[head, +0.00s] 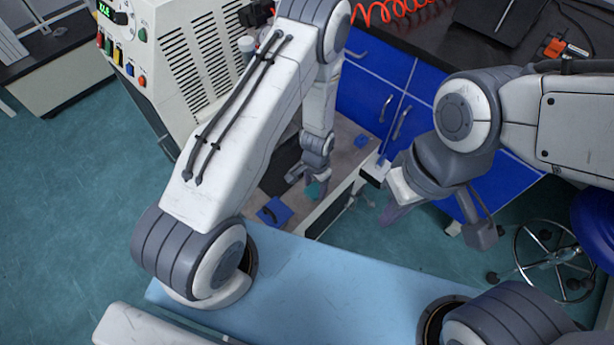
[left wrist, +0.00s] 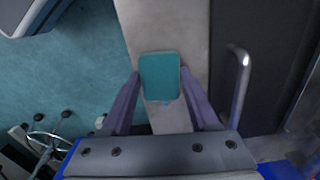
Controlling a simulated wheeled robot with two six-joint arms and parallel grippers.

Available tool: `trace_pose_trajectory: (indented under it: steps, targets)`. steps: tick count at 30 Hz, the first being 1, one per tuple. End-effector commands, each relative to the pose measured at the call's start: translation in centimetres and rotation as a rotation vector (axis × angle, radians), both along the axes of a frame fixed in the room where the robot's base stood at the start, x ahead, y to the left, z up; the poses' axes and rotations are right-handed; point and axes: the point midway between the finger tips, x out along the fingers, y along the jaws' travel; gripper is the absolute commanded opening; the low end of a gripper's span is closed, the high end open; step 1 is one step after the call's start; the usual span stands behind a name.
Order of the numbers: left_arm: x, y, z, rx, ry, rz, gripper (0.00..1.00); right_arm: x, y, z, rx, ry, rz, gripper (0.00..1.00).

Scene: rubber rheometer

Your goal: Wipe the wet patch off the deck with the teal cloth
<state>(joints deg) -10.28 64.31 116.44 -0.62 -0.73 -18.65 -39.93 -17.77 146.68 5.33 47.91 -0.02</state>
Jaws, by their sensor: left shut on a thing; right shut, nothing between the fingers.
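The teal cloth (left wrist: 160,77) is a small rounded pad between the fingers of my left gripper (left wrist: 160,73) in the left wrist view. In the head view my left gripper (head: 314,183) is low over the deck, and a bit of teal shows at its tips. The deck (left wrist: 170,25) is a pale grey-beige strip under the cloth. I cannot make out a wet patch clearly; the gripper and cloth cover part of the deck. My right gripper (head: 394,212) is shut and empty, to the right of the deck in the head view.
A metal bar handle (left wrist: 239,85) stands beside the deck strip, by a dark panel. A blue block (head: 273,212) is at the deck's near left. The white instrument housing (head: 185,50) rises behind left. Blue cabinets (head: 375,95) and a wheeled stool (head: 555,255) are to the right.

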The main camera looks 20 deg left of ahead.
Motion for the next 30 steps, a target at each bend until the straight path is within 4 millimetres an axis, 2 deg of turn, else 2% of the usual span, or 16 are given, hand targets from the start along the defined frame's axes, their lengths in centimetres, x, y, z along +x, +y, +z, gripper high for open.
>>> trace_pose_trajectory:
  steps: [3,5,21,30]
  targets:
    - [-0.1,0.0,1.0,0.0,0.0,-0.003,0.17,0.0,0.0,1.1,0.0,0.0,0.0,0.0]
    - [0.0,0.2,2.6,-0.001,-0.003,0.0,0.17,0.0,0.0,1.5,0.0,0.0,0.0,0.0]
    - [-0.2,0.3,7.3,0.0,0.0,0.002,0.17,0.0,0.0,5.8,0.0,0.0,0.0,0.0]
    - [-0.1,0.2,8.1,0.0,0.0,-0.001,0.17,0.0,0.0,6.5,0.0,0.0,0.0,0.0]
